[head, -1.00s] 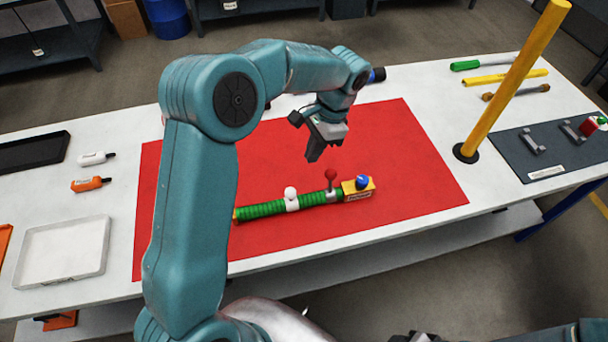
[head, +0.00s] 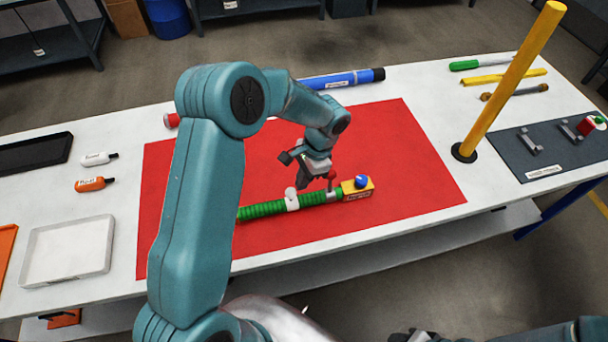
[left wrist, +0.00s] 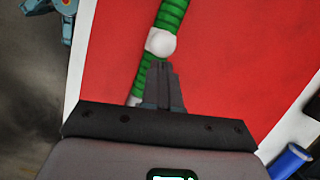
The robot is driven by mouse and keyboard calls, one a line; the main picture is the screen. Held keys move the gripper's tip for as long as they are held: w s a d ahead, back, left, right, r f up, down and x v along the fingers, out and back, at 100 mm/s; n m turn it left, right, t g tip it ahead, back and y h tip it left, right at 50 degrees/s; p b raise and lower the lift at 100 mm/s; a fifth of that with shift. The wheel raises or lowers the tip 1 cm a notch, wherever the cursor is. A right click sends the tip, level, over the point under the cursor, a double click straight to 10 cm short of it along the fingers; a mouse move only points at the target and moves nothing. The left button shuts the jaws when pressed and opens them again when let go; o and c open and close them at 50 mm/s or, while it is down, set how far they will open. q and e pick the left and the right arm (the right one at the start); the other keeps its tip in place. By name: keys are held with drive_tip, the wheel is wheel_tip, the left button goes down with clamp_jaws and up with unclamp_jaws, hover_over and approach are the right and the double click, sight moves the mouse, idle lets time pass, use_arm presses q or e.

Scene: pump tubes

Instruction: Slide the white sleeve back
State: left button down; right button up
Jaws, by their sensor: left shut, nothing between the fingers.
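The white sleeve (head: 292,202) with its round white knob sits around the green ribbed tube (head: 262,210) on the red mat. In the left wrist view the white knob (left wrist: 160,43) is just beyond my fingertips. My left gripper (head: 303,186) is shut and empty, low over the tube, between the white knob and the red-knobbed lever. In the left wrist view its fingertips (left wrist: 162,65) are right beside the knob; I cannot tell whether they touch it. The tube's right end meets a grey collar with a red ball lever (head: 331,180) and a yellow block (head: 357,192) with a blue knob. My right gripper does not show.
The red mat (head: 400,160) is mostly clear around the tube. A yellow post (head: 510,80) stands to the right, near a dark grey mat (head: 520,160) with brackets. A blue tube (head: 345,79) lies behind. A white tray (head: 65,245) is at left.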

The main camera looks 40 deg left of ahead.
use_arm(q)
drive_tip(key=shift+w+d, duration=0.1)
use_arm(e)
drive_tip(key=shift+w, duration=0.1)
use_arm(q)
drive_tip(key=shift+f, duration=0.1)
drive_tip(key=s+a+b, duration=0.1)
drive_tip(key=s+a, duration=0.2)
drive_tip(key=shift+s+a, duration=0.1)
drive_tip(key=shift+s, duration=0.25)
drive_tip(key=shift+w, duration=0.1)
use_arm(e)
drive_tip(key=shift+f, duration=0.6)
